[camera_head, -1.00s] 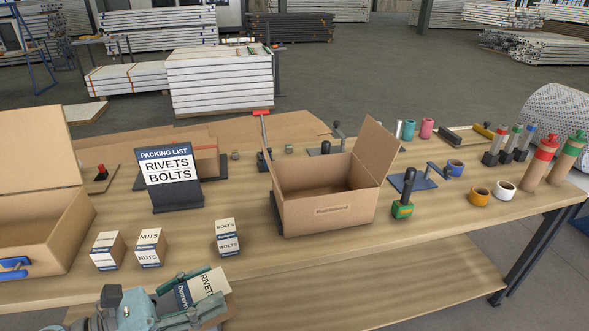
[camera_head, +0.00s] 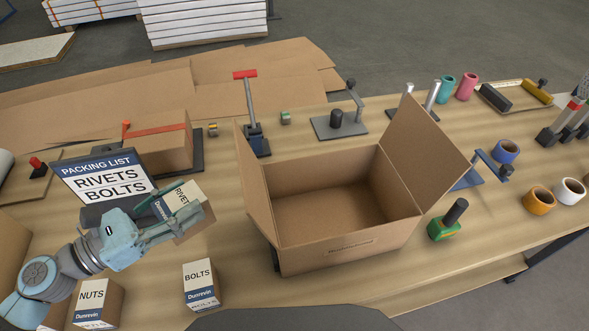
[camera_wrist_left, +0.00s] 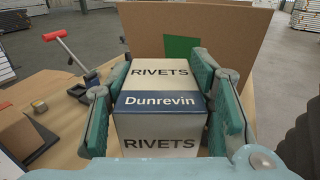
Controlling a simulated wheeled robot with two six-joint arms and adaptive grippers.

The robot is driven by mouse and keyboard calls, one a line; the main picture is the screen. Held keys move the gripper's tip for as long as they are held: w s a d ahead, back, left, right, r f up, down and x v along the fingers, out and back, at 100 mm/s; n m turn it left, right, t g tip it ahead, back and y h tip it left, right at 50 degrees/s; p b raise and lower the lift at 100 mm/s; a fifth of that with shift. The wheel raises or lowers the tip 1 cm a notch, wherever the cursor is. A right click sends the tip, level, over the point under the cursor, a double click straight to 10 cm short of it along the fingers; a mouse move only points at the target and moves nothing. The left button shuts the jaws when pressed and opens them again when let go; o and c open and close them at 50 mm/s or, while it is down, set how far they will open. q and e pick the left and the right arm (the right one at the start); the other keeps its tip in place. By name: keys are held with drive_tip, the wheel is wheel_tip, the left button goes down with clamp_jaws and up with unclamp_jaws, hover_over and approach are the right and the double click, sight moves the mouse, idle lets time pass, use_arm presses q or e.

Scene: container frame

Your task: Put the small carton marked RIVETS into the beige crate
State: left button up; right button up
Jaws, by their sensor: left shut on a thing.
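My left gripper (camera_head: 190,212) is shut on the small RIVETS carton (camera_head: 184,194), white and blue on its printed faces. It holds the carton in the air left of the beige crate. In the left wrist view the carton (camera_wrist_left: 160,100) sits between both finger pads, RIVETS and Dunrevin readable. The beige crate (camera_head: 335,252) is an open cardboard box with raised side flaps, and its visible inside is empty. In the left wrist view a cardboard panel (camera_wrist_left: 225,35) with a green square stands beyond the carton. My right gripper is not in view.
A packing list sign (camera_head: 100,175) reading RIVETS, BOLTS stands behind my left gripper. NUTS (camera_head: 95,300) and BOLTS (camera_head: 200,285) cartons stand in front. A red-handled tool (camera_head: 250,110) stands behind the crate. A green-based stamp (camera_head: 445,225) and tape rolls (camera_head: 540,200) are to the right.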

use_arm(q)
drive_tip(key=w+r+n+t+y, duration=0.2)
drive_tip(key=w+t, duration=0.1)
drive_tip(key=w, duration=0.8)
drive_tip(key=n+t+y+b, duration=0.1)
drive_tip(key=n+y+b, duration=0.1)
drive_tip(key=b, duration=0.7)
hover_over(230, 197)
wheel_tip(230, 197, down, 19)
drive_tip(key=shift+f, duration=0.15)
drive_tip(key=shift+w, duration=0.1)
drive_tip(key=o, duration=1.1)
drive_tip(key=shift+f, duration=0.1)
drive_tip(key=o, duration=0.5)
